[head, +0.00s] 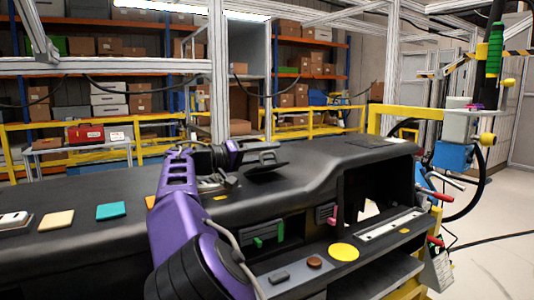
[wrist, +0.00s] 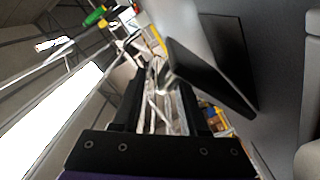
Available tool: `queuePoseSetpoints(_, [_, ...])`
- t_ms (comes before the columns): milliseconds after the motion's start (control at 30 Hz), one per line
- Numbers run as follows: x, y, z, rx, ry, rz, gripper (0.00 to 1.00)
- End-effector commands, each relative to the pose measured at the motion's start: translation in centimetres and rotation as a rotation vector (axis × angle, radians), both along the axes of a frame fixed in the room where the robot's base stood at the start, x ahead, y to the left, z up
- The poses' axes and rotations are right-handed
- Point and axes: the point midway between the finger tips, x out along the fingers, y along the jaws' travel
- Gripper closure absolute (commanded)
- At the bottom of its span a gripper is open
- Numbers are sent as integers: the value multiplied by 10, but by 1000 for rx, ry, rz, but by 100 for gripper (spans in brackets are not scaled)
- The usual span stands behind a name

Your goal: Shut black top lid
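The black top lid (wrist: 208,78) shows in the wrist view as a flat dark plate standing raised and tilted off the dashboard's top surface. Beside it is a dark rectangular recess (wrist: 232,48). My gripper (wrist: 160,85) has its two black fingers apart, with nothing seen between them. The lid is just right of the right finger; I cannot tell whether they touch. In the head view my gripper (head: 270,148) is low over the middle of the dashboard top, pointing right. The lid is hard to separate from the dark fingers there.
The black dashboard (head: 330,160) spans the view. A yellow pad (head: 57,219) and a teal pad (head: 111,210) lie on its left part. An open compartment (head: 375,195) is in its right front. A tool stand (head: 460,130) is at right. The dashboard top right of my gripper is clear.

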Motion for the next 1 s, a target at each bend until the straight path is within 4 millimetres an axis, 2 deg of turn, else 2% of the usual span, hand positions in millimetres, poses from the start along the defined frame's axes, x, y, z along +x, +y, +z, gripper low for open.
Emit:
queuePoseSetpoints(233, [0, 1, -1, 0, 1, 2, 58])
queuePoseSetpoints(367, [-5, 10, -1, 0, 1, 4, 58])
queuePoseSetpoints(467, [-15, 25, 0, 0, 1, 6, 58])
queuePoseSetpoints(800, [-62, 94, 1, 1, 0, 6, 58])
queuePoseSetpoints(1000, [-84, 126, 2, 0, 1, 4, 58])
